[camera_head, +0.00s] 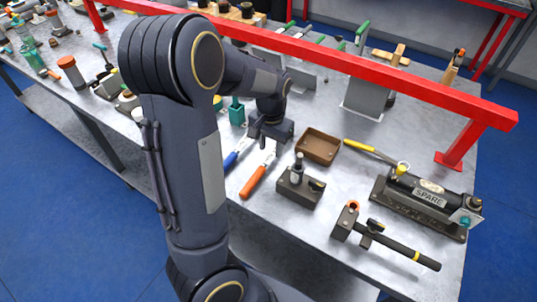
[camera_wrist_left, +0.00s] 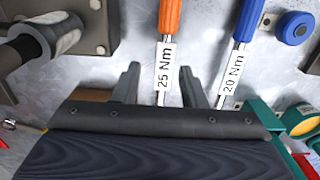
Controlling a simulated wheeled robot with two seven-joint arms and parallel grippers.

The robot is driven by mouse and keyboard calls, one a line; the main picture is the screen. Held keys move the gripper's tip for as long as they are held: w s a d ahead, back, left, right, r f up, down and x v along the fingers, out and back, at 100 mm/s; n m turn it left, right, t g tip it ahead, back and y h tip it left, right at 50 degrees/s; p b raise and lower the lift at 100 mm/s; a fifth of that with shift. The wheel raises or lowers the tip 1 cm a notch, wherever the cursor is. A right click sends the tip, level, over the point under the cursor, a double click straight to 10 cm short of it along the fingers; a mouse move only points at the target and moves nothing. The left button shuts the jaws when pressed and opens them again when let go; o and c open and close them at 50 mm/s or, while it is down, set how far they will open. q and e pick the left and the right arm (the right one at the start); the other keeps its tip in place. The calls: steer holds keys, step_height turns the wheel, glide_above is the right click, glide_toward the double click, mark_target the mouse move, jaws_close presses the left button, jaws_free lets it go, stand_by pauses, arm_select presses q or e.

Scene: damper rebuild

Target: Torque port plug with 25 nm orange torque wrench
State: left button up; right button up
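The orange-handled torque wrench (camera_head: 258,177) lies on the metal bench in the head view. In the left wrist view its handle (camera_wrist_left: 169,15) is at the top and its shaft carries a "25 Nm" label. My left gripper (camera_head: 266,140) is over the shaft end of the wrench. In the left wrist view its two fingers (camera_wrist_left: 162,77) are apart, one on each side of the shaft, with gaps showing. A blue-handled wrench (camera_wrist_left: 246,18), labelled "20 Nm", lies just right of it. I cannot make out which part is the port plug. My right gripper is not in view.
A brown tray (camera_head: 318,146), a dark block with a post (camera_head: 299,187) and a black tool with a yellow band (camera_head: 385,236) lie to the right. A damper marked "SPARE" (camera_head: 429,196) sits at far right. A red rail (camera_head: 330,62) crosses behind.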

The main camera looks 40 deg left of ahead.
mark_target(268, 160)
arm_select(q)
steer(key=f, duration=0.6)
steer(key=shift+s+a+f, duration=0.15)
steer(key=shift+a, duration=0.15)
steer(key=shift+c, duration=0.2)
jaws_close()
